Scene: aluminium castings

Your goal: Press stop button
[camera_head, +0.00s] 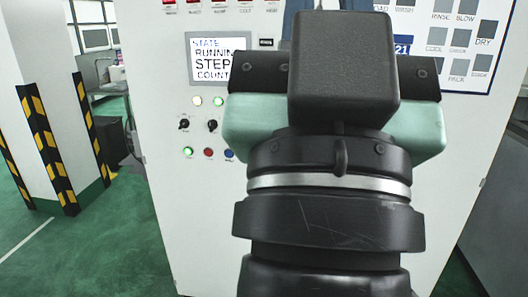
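The white control panel (165,95) faces me. A lower row on it holds a green button (188,151), a red button (208,153) and a blue button (228,155). The red one looks like the stop button, but its label is too small to read. My gripper (335,125) is seen from behind, in front of the panel and to the right of these buttons. Its fingertips are hidden behind its own body, so I cannot tell whether it is open or shut, or whether it touches the panel.
The panel's screen (216,60) reads STATE RUNNING, STEP, COUNT. Two lit lamps and two black knobs (183,124) sit between screen and buttons. Red switches line the top. A labelled grid (460,38) is at right. A pillar with yellow-black guards (45,145) stands left; green floor between is clear.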

